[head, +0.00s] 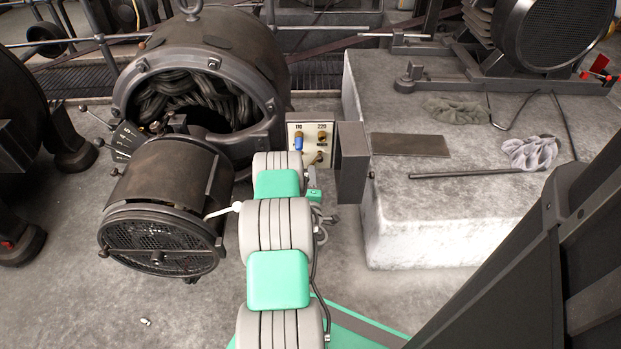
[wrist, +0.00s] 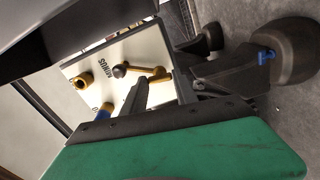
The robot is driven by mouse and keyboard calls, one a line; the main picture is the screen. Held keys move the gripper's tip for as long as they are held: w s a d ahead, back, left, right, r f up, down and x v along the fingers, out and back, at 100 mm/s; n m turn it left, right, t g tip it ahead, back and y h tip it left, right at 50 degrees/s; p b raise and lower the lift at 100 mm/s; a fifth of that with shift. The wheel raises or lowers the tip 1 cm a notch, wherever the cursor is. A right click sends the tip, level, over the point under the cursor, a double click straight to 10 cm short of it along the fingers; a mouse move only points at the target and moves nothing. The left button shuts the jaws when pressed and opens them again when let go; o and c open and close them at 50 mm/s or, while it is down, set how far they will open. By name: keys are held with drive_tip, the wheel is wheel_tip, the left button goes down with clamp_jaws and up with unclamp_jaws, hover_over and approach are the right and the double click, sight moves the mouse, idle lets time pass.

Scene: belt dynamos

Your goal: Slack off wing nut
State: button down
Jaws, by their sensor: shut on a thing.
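The white terminal panel (head: 311,140) faces me in the head view, marked 110 and 220, with a blue-sleeved terminal at its left. In the wrist view the panel (wrist: 107,76) is tilted. A brass wing nut (wrist: 158,75) stands out from it between the fingertips of my gripper (wrist: 161,82), which is shut on it. A dark round knob (wrist: 120,71) is just left of the nut. Another brass terminal (wrist: 83,81) and a blue sleeve (wrist: 106,107) lie further left. In the head view my arm hides most of my gripper.
A dark metal box (head: 352,163) stands right of the panel. The large dynamo (head: 205,50) and a mesh-ended drum (head: 165,215) are to the left. A stone plinth (head: 420,225) with a rod and rags is at the right.

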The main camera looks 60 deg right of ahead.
drive_tip(key=shift+n, duration=1.6)
drive_tip(key=c, duration=1)
unclamp_jaws()
drive_tip(key=shift+o, duration=0.2)
drive_tip(key=shift+a, duration=0.1)
drive_tip(key=v, duration=0.7)
drive_tip(key=shift+s+a, duration=0.15)
drive_tip(key=shift+a, duration=0.1)
